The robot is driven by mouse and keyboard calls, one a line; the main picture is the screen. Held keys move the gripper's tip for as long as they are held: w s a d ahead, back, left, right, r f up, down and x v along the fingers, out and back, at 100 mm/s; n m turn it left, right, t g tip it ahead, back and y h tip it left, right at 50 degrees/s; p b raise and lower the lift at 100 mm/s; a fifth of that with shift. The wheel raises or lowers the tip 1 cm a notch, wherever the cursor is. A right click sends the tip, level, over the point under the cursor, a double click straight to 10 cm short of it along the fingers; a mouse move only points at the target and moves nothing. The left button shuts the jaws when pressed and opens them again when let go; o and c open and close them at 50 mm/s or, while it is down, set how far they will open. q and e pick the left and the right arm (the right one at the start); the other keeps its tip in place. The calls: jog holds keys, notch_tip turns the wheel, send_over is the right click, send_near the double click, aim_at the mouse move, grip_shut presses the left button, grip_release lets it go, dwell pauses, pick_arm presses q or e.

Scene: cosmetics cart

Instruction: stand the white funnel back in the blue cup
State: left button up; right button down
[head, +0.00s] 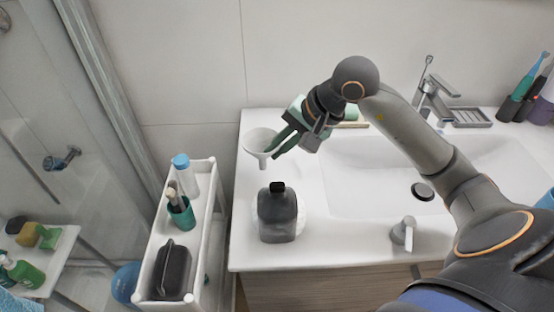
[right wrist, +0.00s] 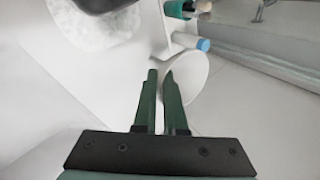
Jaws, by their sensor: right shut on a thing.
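The white funnel (head: 259,140) is at the back left of the washbasin counter, wide mouth up and spout down. My right gripper (head: 275,147) is shut on the right side of its rim. The right wrist view also shows the funnel (right wrist: 190,75) at my right fingertips (right wrist: 160,76). Whether the spout touches the counter is unclear. A blue object (head: 546,200), cut off by the right edge of the head view, may be the blue cup; I cannot tell. A teal cup (head: 182,217) with brushes stands in the white cart. My left gripper is not in view.
A dark bottle (head: 277,214) stands on the counter (head: 250,245) in front of the funnel. The cart (head: 211,200) left of the counter holds a blue-capped bottle (head: 184,175) and a dark bag (head: 172,271). The sink (head: 370,165) and faucet (head: 432,95) are to the right.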

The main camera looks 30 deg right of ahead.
jog(key=shift+f, duration=1.75)
jog(key=shift+f, duration=0.1)
jog(key=shift+f+b, duration=0.15)
jog(key=shift+b, duration=0.15)
jog(key=c, duration=1)
grip_release()
